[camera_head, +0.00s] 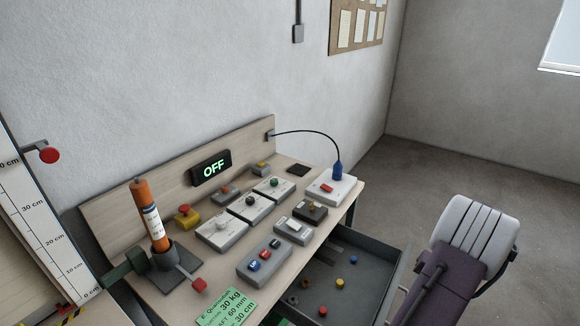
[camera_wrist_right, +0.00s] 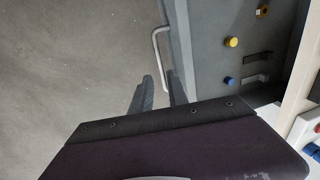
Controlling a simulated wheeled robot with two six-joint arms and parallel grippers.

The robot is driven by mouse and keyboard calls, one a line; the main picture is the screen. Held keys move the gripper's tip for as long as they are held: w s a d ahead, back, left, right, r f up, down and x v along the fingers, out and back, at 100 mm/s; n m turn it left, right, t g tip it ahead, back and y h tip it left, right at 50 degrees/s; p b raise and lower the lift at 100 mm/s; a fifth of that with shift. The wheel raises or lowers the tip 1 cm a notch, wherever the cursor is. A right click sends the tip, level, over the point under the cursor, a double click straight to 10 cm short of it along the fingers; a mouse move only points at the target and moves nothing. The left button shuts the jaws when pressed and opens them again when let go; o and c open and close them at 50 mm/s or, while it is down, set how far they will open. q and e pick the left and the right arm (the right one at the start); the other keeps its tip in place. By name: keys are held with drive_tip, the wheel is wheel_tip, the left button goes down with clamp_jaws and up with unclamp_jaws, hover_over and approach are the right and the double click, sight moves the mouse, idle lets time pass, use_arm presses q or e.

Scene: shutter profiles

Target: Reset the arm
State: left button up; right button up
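My right arm (camera_head: 468,233), white and purple, comes in at the lower right of the head view, beside the open drawer. In the right wrist view the two dark fingers of my right gripper (camera_wrist_right: 160,92) stand apart with no object held between them. The pale handle (camera_wrist_right: 155,45) of the drawer shows just beyond the fingertips; I cannot tell whether they touch it. My left arm and gripper are not in view.
The grey drawer (camera_head: 375,250) is pulled out and holds several small coloured parts. The workbench (camera_head: 205,292) carries switch boxes, a red-knobbed stand with an orange cylinder (camera_head: 150,215), and a display (camera_head: 211,168) reading OFF. The floor (camera_head: 405,170) behind my right arm is clear.

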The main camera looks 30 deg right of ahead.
drive_tip(key=w+a+r+n, duration=0.35)
drive_tip(key=w+a, duration=0.25)
drive_tip(key=w, duration=0.5)
drive_tip(key=w+a+r+n, duration=0.1)
drive_tip(key=w+a+n, duration=0.2)
drive_tip(key=a, duration=0.4)
drive_tip(key=w+a+r+n, duration=0.1)
drive_tip(key=w+a+n, duration=0.1)
drive_tip(key=w+a, duration=0.35)
drive_tip(key=s+a+n+g, duration=0.1)
drive_tip(key=s+a+n, duration=0.3)
drive_tip(key=a, duration=1)
drive_tip(key=s+a+f+p, duration=0.1)
drive_tip(key=s+a+f, duration=0.1)
drive_tip(key=s+a, duration=0.2)
drive_tip(key=s, duration=0.3)
drive_tip(key=shift+f+h, duration=0.15)
drive_tip(key=shift+h, duration=0.25)
